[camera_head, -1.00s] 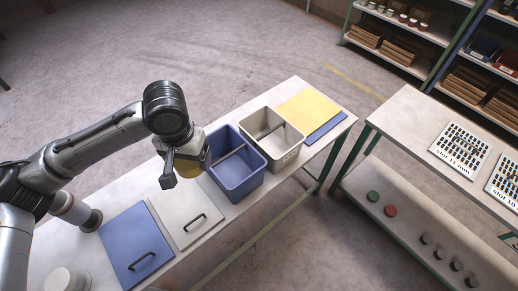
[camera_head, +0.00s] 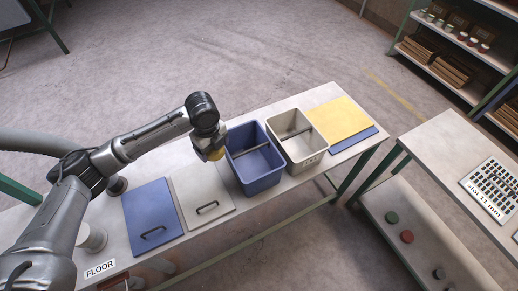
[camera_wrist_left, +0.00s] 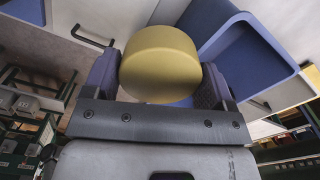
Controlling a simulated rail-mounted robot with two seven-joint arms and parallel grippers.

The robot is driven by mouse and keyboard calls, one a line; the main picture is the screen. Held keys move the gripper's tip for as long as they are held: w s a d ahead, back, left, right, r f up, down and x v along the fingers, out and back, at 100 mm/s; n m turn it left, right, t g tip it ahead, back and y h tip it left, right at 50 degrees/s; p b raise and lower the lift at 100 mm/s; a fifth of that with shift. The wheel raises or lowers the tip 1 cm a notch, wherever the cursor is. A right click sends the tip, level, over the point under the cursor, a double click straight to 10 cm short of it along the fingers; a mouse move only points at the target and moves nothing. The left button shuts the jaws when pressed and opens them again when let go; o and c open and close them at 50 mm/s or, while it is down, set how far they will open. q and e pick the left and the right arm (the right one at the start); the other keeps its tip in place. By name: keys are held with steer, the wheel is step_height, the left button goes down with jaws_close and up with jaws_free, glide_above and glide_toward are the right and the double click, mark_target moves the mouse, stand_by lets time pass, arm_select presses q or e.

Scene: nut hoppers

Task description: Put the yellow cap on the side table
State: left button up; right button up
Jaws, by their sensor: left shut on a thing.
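The yellow cap (camera_head: 217,154) is a short round cylinder held by my left gripper (camera_head: 211,156), mostly hidden behind it in the head view. In the left wrist view the cap (camera_wrist_left: 160,62) sits between the two dark fingers of the gripper (camera_wrist_left: 160,84), which is shut on it. It is held above the long white table (camera_head: 262,212), close to the left of the blue bin (camera_head: 255,181). I cannot tell which table is called the side table. My right gripper is out of view.
A cream bin (camera_head: 304,163) stands beside the blue one. Blue (camera_head: 150,207) and white (camera_head: 190,183) handled lids lie left of the bins; a yellow panel (camera_head: 340,117) lies right. Another table (camera_head: 445,150) at right holds a slotted board (camera_head: 495,184). Green and red caps sit on its lower shelf.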

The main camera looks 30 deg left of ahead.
arm_select(q)
steer(key=s+a+f+m, duration=0.2)
steer(key=a+f+m, duration=0.2)
steer(key=a+m, duration=0.35)
steer(key=b, duration=0.2)
glide_above(175, 163)
step_height(175, 163, down, 7)
steer(key=shift+f, duration=0.1)
steer(key=shift+f+b, duration=0.4)
steer(key=shift+f, duration=1.65)
steer(key=shift+f, duration=0.1)
steer(key=o, duration=0.8)
steer(key=shift+r+p, duration=1.25)
steer(key=shift+r, duration=4.9)
